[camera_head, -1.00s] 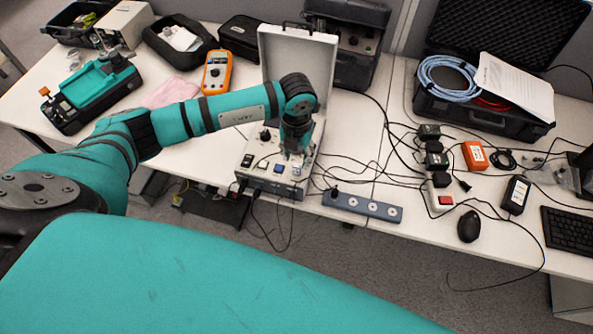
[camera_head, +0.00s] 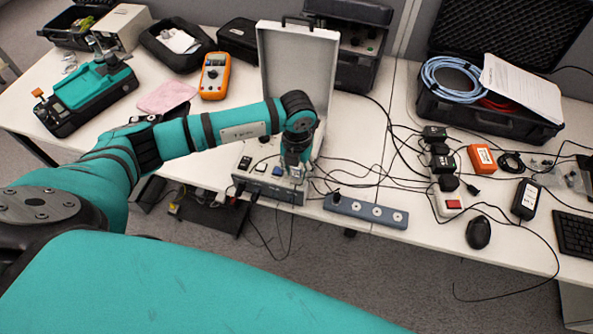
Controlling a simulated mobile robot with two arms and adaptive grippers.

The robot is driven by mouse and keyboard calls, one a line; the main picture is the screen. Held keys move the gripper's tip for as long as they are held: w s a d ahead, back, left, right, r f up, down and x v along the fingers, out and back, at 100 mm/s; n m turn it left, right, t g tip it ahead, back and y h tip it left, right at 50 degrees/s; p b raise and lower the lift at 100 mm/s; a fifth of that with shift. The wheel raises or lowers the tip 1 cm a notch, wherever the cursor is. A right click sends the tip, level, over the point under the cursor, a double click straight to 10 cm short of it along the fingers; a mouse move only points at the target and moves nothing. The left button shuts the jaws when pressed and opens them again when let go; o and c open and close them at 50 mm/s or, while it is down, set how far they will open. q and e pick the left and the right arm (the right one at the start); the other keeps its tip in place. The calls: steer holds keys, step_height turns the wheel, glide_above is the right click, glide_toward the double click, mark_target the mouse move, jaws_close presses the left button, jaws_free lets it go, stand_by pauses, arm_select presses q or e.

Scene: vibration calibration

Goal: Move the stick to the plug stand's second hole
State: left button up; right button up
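The plug stand (camera_head: 365,212) is a blue-grey strip with round white holes, at the table's front edge. A small dark upright thing, which looks like the stick (camera_head: 336,197), is at its left end. I cannot tell clearly how it sits there. My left gripper (camera_head: 294,176) points down over the control panel of the open grey case (camera_head: 268,184), left of and behind the plug stand, apart from it. Its fingers are small and blend with the panel, so I cannot tell whether they are open or hold anything. My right gripper is not in view.
The case's raised lid (camera_head: 296,62) stands behind my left wrist. Black cables cross the table right of the case. A power strip (camera_head: 447,203), a mouse (camera_head: 478,232) and an orange box (camera_head: 482,158) lie to the right. An orange multimeter (camera_head: 214,76) lies behind my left forearm.

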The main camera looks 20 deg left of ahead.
arm_select(q)
jaws_close()
steer(key=shift+r+p, duration=0.35)
steer(key=shift+r, duration=0.4)
stand_by(1.0)
steer(key=shift+r, duration=0.1)
steer(key=shift+r+p, duration=1.2)
steer(key=shift+r, duration=0.5)
steer(key=shift+d+f, duration=0.1)
